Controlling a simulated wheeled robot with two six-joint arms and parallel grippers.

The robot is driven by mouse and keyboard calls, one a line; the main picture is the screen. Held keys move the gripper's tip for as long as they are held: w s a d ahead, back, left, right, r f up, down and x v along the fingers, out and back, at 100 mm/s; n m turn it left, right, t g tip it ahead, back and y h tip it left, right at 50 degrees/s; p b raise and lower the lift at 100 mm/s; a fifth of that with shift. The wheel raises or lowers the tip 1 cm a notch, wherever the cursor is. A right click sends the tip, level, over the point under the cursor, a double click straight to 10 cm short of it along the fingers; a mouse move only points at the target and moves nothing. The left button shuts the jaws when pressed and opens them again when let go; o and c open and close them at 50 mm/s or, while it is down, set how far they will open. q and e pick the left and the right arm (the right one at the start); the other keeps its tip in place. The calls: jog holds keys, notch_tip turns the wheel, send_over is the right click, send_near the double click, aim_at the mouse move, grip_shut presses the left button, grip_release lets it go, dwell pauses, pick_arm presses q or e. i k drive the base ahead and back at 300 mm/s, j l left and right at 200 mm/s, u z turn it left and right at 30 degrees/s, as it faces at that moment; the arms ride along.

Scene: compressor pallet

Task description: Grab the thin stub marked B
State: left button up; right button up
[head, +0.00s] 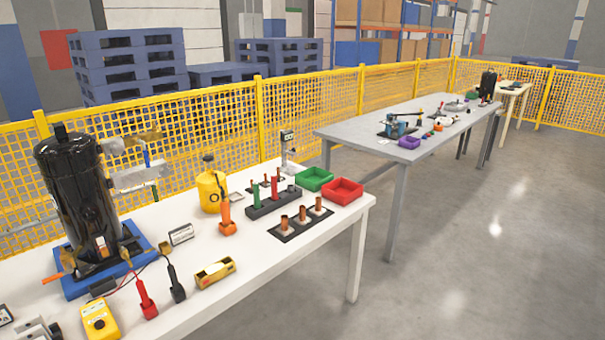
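Three copper stubs (302,214) stand upright in a row on a black plate (290,232) near the right end of the white table. Behind the dark holder block (262,211), a second black plate bears thinner copper pieces (265,180), partly hidden by the block and its green and red items. The letter markings are too small to read, so I cannot tell which stub is B. Neither of my grippers is in view.
A green bin (314,179) and a red bin (343,191) stand beside the stubs. A yellow bottle (212,190), an orange tool (227,217) and a black compressor (75,195) stand farther left. A grey table (345,134) and yellow fence (210,112) lie beyond. The floor at right is clear.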

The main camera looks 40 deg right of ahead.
aim_at(280, 179)
jog(key=i+l+z, duration=0.35)
jog(key=i+l, duration=0.3)
jog(key=i+l+z, duration=0.35)
jog(key=i+l, duration=0.25)
jog(key=i, duration=0.15)
